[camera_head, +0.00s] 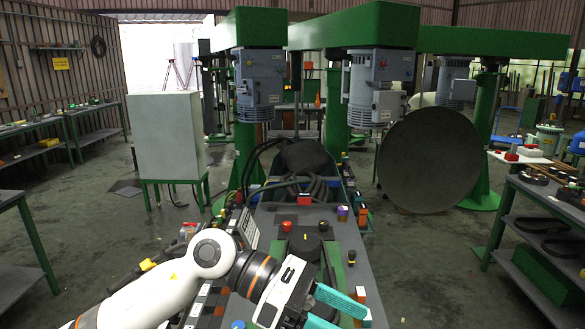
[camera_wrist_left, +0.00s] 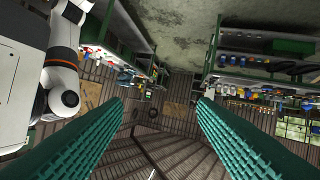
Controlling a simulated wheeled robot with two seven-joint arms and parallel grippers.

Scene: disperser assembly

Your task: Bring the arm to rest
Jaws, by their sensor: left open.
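My left arm (camera_head: 190,270) comes in from the lower left over the workbench in the head view. My left gripper (camera_head: 345,312) has teal fingers, is at the bottom centre, and is partly cut off by the lower edge. In the left wrist view my left gripper (camera_wrist_left: 165,110) has its two ribbed teal fingers wide apart with nothing between them. Beyond the fingers are the far wall and shelves. My right gripper is not in view.
The grey workbench (camera_head: 345,240) holds several small coloured parts, a dark cylinder (camera_head: 304,243) and cables. Green mixing machines (camera_head: 380,85) stand behind it. A shelf rack (camera_head: 550,215) is at right and a grey cabinet (camera_head: 167,135) at left. Floor (camera_head: 100,230) on the left is clear.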

